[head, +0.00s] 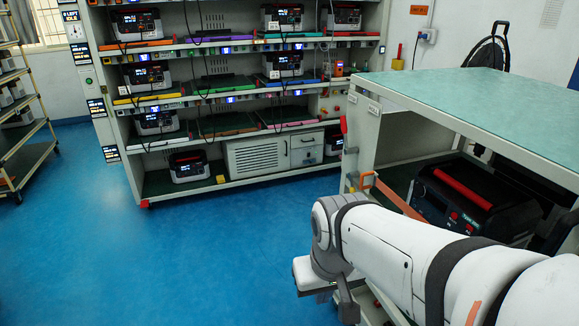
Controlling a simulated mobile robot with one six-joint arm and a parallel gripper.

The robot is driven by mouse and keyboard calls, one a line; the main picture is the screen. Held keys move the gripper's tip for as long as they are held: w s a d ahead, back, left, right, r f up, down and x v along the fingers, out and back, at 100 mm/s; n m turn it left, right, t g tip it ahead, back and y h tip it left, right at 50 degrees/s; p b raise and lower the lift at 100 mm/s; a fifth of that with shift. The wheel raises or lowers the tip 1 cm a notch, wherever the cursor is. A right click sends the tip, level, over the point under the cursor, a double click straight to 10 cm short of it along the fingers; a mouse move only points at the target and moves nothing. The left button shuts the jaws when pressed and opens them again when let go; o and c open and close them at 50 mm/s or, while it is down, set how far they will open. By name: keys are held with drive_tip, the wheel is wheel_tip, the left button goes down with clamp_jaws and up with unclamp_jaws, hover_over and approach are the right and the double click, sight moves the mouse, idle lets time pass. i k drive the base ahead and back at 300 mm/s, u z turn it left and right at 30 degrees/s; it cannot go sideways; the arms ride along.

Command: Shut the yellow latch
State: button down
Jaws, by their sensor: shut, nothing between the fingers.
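A yellow strip (148,99) runs along the front edge of the left bay on the middle shelf of the large rack. I take it for the yellow latch, but it is too small to tell whether it is open or shut. A black and white device sits above it. My gripper (346,304) points down at the end of my white arm, low in the picture and far in front of the rack. It is shut and empty, touching no latch. Its fingertips are partly hidden.
The large rack (128,200) holds several devices and coloured strips. Blue floor (150,260) is clear at left.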

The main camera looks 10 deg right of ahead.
sight(353, 175)
drive_tip(key=i, duration=0.95)
